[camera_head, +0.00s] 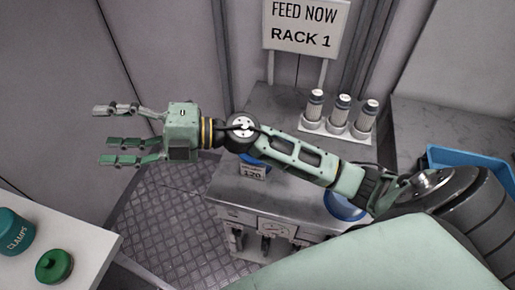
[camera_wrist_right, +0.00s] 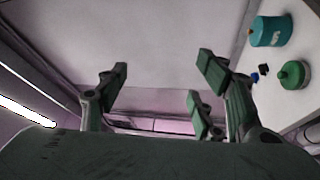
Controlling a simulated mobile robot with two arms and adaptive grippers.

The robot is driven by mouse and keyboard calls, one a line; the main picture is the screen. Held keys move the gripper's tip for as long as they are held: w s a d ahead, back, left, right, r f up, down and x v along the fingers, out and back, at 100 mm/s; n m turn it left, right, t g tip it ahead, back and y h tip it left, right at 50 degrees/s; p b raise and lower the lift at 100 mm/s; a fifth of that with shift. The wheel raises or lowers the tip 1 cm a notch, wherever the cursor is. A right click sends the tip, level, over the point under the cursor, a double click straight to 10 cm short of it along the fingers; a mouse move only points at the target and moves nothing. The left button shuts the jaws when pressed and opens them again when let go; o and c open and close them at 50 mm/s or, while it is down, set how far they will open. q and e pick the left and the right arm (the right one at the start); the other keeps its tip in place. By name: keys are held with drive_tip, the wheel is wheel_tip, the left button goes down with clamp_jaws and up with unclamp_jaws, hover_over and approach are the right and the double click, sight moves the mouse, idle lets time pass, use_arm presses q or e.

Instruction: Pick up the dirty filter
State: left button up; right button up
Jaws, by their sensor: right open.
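Three white cylinders with dark bands, which look like filters, stand upright in a white holder (camera_head: 316,128) on the back bench. They are the left cylinder (camera_head: 315,104), the middle cylinder (camera_head: 340,109) and the right cylinder (camera_head: 366,115). I cannot tell whether one is dirty. My right gripper (camera_head: 108,135) is open and empty, stretched out to the left over the floor, well away from them. Its spread fingers also show in the right wrist view (camera_wrist_right: 165,76) with nothing between them. My left gripper is not in view.
A "FEED NOW RACK 1" sign (camera_head: 305,28) stands behind the bench (camera_head: 300,185). My right arm crosses above a blue item labelled 120 (camera_head: 253,171) and a blue round thing (camera_head: 345,208). A left table (camera_head: 75,225) holds a teal CLAMPS canister (camera_head: 12,232) and a green lidded container (camera_head: 54,266).

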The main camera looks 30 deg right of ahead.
drive_tip(key=d+f+n+g+h, duration=0.65)
drive_tip(key=d+f+h, duration=0.45)
drive_tip(key=f, duration=0.5)
drive_tip(key=d+m+h, duration=0.1)
drive_tip(key=d+h, duration=0.1)
drive_tip(key=d, duration=0.5)
drive_tip(key=w+d+m+g+h, duration=0.1)
drive_tip(key=d+h, duration=0.2)
drive_tip(key=d, duration=0.4)
drive_tip(key=d+m+g+h, duration=0.1)
drive_tip(key=d+m+h, duration=0.1)
drive_tip(key=d, duration=0.6)
drive_tip(key=shift+w+h, duration=0.2)
drive_tip(key=shift+h, duration=0.1)
drive_tip(key=shift+d+f, duration=0.15)
drive_tip(key=shift+f, duration=0.1)
drive_tip(key=f+p, duration=0.1)
drive_tip(key=f, duration=0.1)
drive_tip(key=f+p, duration=0.1)
drive_tip(key=f, duration=0.1)
drive_tip(key=f+p, duration=0.1)
drive_tip(key=f, duration=0.1)
drive_tip(key=shift+a+f, duration=0.2)
drive_tip(key=shift+a, duration=0.05)
drive_tip(key=shift+w+f, duration=0.1)
drive_tip(key=shift+f, duration=0.25)
drive_tip(key=shift+c, duration=0.2)
